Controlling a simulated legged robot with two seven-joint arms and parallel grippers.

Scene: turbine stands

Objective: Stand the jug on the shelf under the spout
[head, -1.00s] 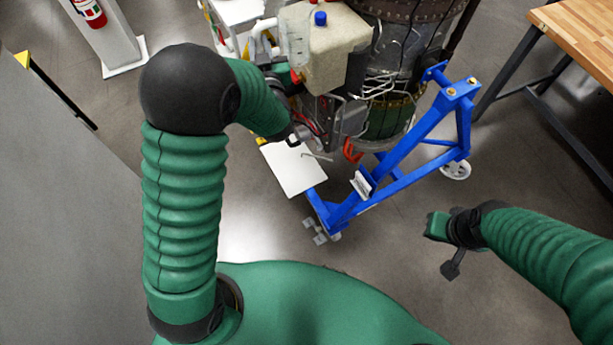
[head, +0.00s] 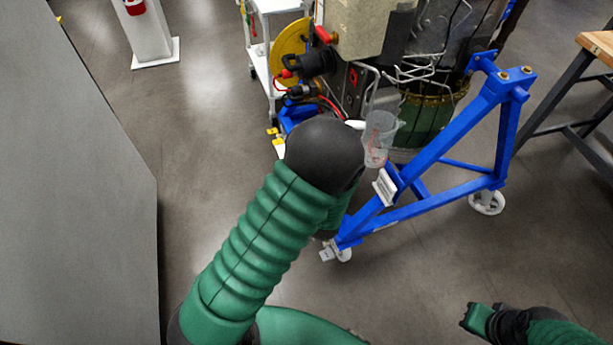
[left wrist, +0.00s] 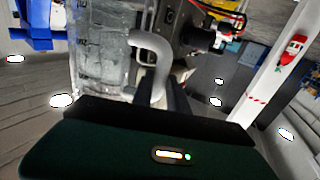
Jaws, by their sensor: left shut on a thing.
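The jug (head: 377,140) is clear with red markings and shows just right of my left arm in the head view, roughly upright. In the left wrist view its pale handle (left wrist: 150,48) is between the fingers of my left gripper (left wrist: 162,85), which is shut on it. The head view hides this gripper behind the arm. A black spout-like fitting (head: 308,64) with a red lever sits below the beige tank, left of the jug. A white edge (head: 279,149), possibly the shelf, shows left of my elbow; the rest is hidden.
A blue wheeled stand (head: 440,150) is right of the jug, with the turbine (head: 425,120) behind. A white cart (head: 262,55) and yellow disc (head: 290,50) are at the back. A wooden table (head: 598,45) is far right, a grey panel (head: 75,180) left. Floor between is clear.

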